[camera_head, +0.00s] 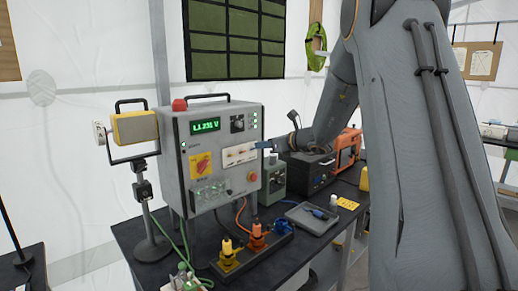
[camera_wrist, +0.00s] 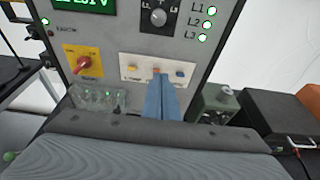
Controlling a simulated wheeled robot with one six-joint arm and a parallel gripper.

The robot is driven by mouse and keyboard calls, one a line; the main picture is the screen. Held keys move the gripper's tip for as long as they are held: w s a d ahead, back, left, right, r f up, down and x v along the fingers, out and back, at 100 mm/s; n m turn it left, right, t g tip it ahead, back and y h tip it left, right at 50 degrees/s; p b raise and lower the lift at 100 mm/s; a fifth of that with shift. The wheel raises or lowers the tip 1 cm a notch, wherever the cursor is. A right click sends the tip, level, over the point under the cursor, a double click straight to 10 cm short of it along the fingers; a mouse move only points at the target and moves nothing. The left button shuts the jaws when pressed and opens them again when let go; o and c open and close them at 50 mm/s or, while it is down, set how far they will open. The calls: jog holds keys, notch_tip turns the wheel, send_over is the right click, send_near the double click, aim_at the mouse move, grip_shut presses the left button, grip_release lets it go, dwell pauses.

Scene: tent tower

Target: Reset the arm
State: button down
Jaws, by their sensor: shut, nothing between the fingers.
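My arm comes down from the upper right of the head view, covering much of the right side. My gripper (camera_head: 263,145) is at the front of the grey control cabinet (camera_head: 183,120). In the wrist view my gripper (camera_wrist: 160,80) shows as two blue fingers pressed together and empty. Their tips are in front of the white plate (camera_wrist: 133,68) with small coloured parts, hiding some of its middle. Whether they touch the plate I cannot tell. A red-on-yellow rotary switch (camera_wrist: 83,63) is to their left, and a black knob (camera_wrist: 158,17) is above.
A black table (camera_head: 135,235) carries the cabinet, yellow and orange plugs (camera_head: 257,236) with cables, a grey tray (camera_head: 312,218) and a green-grey box (camera_head: 273,179). A yellow lamp (camera_head: 135,127) on a stand is left of the cabinet. A black box (camera_wrist: 285,115) stands to the right.

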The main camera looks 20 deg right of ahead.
jog(key=shift+a, duration=0.15)
jog(key=s+a+f+n+g+b, duration=0.2)
jog(key=s+a+f+n+g, duration=0.2)
jog(key=s+a+f+n, duration=0.4)
jog(key=s+a+f+n+g+b, duration=0.1)
jog(key=s+a+f+n+g, duration=0.35)
jog(key=s+f, duration=0.5)
jog(key=s+f+n+g+h+b, duration=0.1)
jog(key=s+f+n+h, duration=0.2)
jog(key=s+n, duration=0.6)
jog(key=s+d+f+n+g+h+b, duration=0.1)
jog(key=s+f+n+g+h+b, duration=0.1)
jog(key=s+f+n, duration=0.3)
jog(key=s+n+h, duration=0.1)
jog(key=s+n, duration=0.3)
jog(key=s, duration=0.3)
jog(key=shift+s+d+n+b, duration=0.15)
jog(key=shift+s+n+b, duration=0.15)
jog(key=shift+s+n, duration=0.05)
jog(key=shift+g, duration=0.25)
